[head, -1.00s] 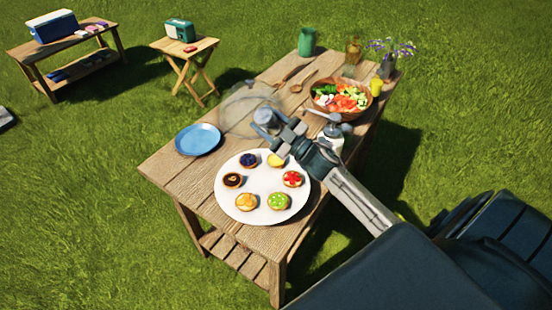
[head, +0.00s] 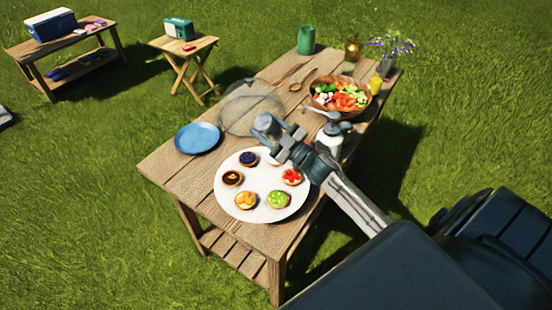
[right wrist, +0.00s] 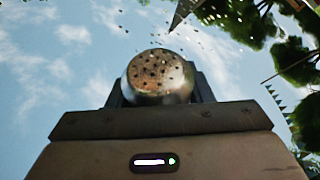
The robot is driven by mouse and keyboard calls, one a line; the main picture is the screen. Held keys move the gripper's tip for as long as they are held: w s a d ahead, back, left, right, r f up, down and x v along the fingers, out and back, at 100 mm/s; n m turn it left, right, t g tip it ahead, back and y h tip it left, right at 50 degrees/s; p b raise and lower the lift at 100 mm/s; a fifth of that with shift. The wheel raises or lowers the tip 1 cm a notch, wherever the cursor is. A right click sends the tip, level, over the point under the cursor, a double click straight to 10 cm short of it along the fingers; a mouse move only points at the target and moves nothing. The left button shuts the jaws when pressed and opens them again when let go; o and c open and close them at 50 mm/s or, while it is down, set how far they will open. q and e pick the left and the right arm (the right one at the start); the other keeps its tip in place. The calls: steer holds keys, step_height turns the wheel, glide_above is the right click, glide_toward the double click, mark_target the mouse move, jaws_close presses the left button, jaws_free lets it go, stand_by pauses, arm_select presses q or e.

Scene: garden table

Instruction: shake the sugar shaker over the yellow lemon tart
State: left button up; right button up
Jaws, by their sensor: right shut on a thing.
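The sugar shaker (head: 264,122) is a small grey metal cylinder held in my right gripper (head: 276,136), above the far edge of the white plate. In the right wrist view its rounded, perforated metal top (right wrist: 157,74) shows between the fingers against the sky. My left gripper is not in view.
The white plate (head: 262,215) also bears several other tarts. A blue plate (head: 198,138), a clear dome (head: 248,108), a salad bowl (head: 340,107) and a white container with a dark top (head: 329,141) stand close by. The wooden table's (head: 165,163) near left corner is clear.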

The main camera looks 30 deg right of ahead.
mark_target(265, 115)
steer(key=shift+r, duration=0.2)
